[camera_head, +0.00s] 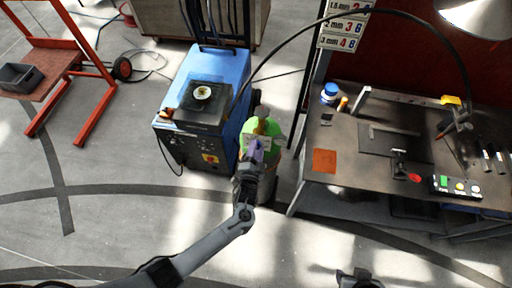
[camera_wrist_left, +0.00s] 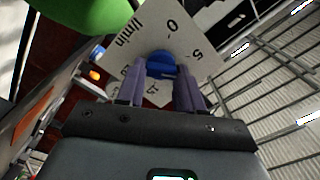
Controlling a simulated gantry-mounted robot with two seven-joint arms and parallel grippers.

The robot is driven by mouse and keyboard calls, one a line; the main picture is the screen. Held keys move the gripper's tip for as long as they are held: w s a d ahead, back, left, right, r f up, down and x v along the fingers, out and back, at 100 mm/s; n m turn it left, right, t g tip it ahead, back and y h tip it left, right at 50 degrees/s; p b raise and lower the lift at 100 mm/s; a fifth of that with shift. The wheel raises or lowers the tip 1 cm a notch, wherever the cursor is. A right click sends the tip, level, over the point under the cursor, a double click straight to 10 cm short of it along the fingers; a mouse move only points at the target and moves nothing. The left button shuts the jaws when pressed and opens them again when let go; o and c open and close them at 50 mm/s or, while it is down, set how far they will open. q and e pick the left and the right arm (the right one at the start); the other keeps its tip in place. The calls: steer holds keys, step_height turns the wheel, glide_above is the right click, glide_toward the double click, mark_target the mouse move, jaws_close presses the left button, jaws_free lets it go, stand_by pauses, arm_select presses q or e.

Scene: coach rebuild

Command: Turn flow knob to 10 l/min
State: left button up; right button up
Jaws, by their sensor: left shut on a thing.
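The flow knob (camera_wrist_left: 162,63) is blue and sits on a white dial plate (camera_wrist_left: 205,20) in the left wrist view. The plate shows 0, 5 and l/min; another mark near the fingers is partly covered. My left gripper (camera_wrist_left: 160,85) is shut on the knob, a purple finger on each side. Where the knob points is hard to read. In the head view my left gripper (camera_head: 255,150) reaches the front of a green-topped cylinder (camera_head: 268,127), and hides the knob. My right gripper (camera_head: 358,278) shows only partly at the bottom edge, its jaws unclear.
A blue welding machine (camera_head: 225,75) stands just left of the cylinder. A workbench (camera_head: 345,190) with tools, a blue-capped pot (camera_head: 329,93) and a button box (camera_head: 456,187) stands to the right. A cable arches overhead. The floor at the lower left is mostly clear.

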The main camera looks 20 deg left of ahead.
arm_select(q)
steer(key=shift+f+m+p, duration=0.15)
steer(key=shift+m+p, duration=0.8)
steer(key=shift+m, duration=2.35)
steer(key=o, duration=1)
steer(key=shift+o, duration=0.2)
steer(key=shift+s, duration=0.15)
steer(key=s+d, duration=0.2)
steer(key=s, duration=0.8)
steer(key=shift+s, duration=0.2)
